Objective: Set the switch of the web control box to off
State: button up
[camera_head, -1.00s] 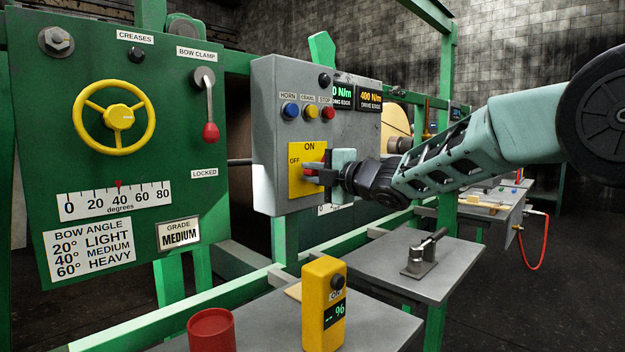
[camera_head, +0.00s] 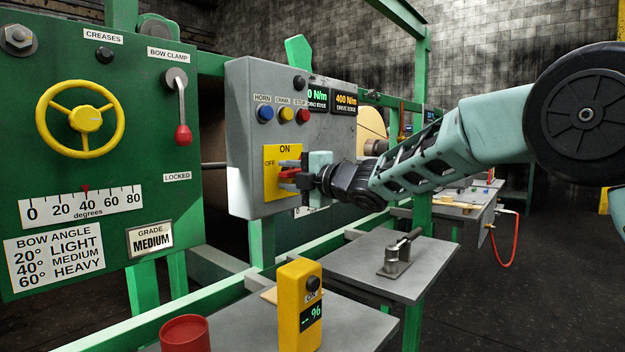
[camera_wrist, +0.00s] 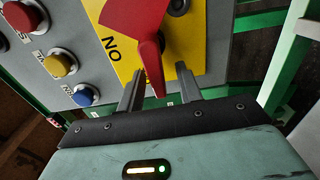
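The web control box (camera_head: 240,100) is a grey box with a yellow switch plate (camera_head: 283,198), marked ON at its top and OFF at its left. The red switch handle (camera_head: 289,173) points left, towards the OFF mark, in the head view. In the wrist view the handle (camera_wrist: 150,50) reaches down between my fingers, its tip near their tips. My gripper (camera_head: 288,175) is at the plate, its fingers apart on either side of the handle. Gaps show beside the handle in the wrist view (camera_wrist: 158,88). Part of the plate and handle is hidden by my fingers.
Blue, yellow and red buttons (camera_head: 284,114) sit above the plate. A green panel (camera_head: 140,100) with a yellow handwheel (camera_head: 82,119) stands at left. Below are a yellow meter (camera_head: 300,318), a red cup (camera_head: 185,333) and a grey table (camera_head: 350,265).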

jog(key=v, duration=1.7)
jog(key=shift+b, duration=0.3)
jog(key=shift+f, duration=0.1)
jog(key=s+d+f+m+g+h, duration=0.2)
jog(key=s+f+m+g+h, duration=0.2)
jog(key=s+f+m+h, duration=0.9)
jog(key=s+d+f+m+g, duration=0.2)
jog(key=s+f+m, duration=0.15)
jog(key=s, duration=0.45)
jog(key=s+d+f+m+g, duration=0.25)
jog(key=s+f, duration=0.25)
jog(key=s, duration=0.3)
jog(key=s+d+f+m+g, duration=0.2)
jog(key=s+f+g, duration=0.15)
jog(key=s, duration=0.55)
notch_tip(320, 180, up, 22)
jog(key=w+t+p, duration=0.1)
jog(key=p, duration=2.1)
jog(key=shift+a+h, duration=0.3)
jog(key=shift+a, duration=0.05)
